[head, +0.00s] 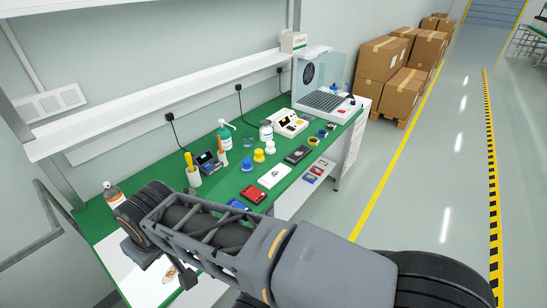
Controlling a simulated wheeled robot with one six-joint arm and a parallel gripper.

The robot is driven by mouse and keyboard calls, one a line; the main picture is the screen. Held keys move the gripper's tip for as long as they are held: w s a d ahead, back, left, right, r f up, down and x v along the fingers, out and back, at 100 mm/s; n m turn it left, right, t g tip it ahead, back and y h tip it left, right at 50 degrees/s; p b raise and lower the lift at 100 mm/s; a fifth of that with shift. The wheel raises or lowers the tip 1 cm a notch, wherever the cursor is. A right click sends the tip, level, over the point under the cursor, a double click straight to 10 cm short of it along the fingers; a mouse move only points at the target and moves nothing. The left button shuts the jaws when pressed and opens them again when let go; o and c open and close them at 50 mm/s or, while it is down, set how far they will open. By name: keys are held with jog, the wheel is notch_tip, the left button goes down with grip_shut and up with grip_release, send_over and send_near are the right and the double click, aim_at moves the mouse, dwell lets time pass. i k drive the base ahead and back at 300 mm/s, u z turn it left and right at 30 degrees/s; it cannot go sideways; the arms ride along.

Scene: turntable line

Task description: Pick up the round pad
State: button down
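I cannot make out a round pad for certain. A small, pale brownish item (171,275) lies on a white surface (142,284) at the bottom left, partly hidden by my arm. A white flat tray (275,176) with a small roundish item on it lies on the green bench top. My arm crosses the lower part of the picture and reaches left over the near end of the bench. Its end points down there, with a dark part of my gripper (186,277) showing below the link. The fingers are mostly hidden, so I cannot tell their opening or whether they hold anything.
On the green bench (228,180) stand a green pump bottle (224,138), yellow-and-blue jars, a red box (253,194), a black tray (298,154) and a clear-walled booth (322,85). A spray bottle (113,194) stands at left. A shelf (160,105) overhangs. Cartons (383,57) stand behind; the right floor is clear.

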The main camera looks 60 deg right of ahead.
aim_at(259, 157)
jog(key=u, duration=2.65)
jog(key=k, duration=1.75)
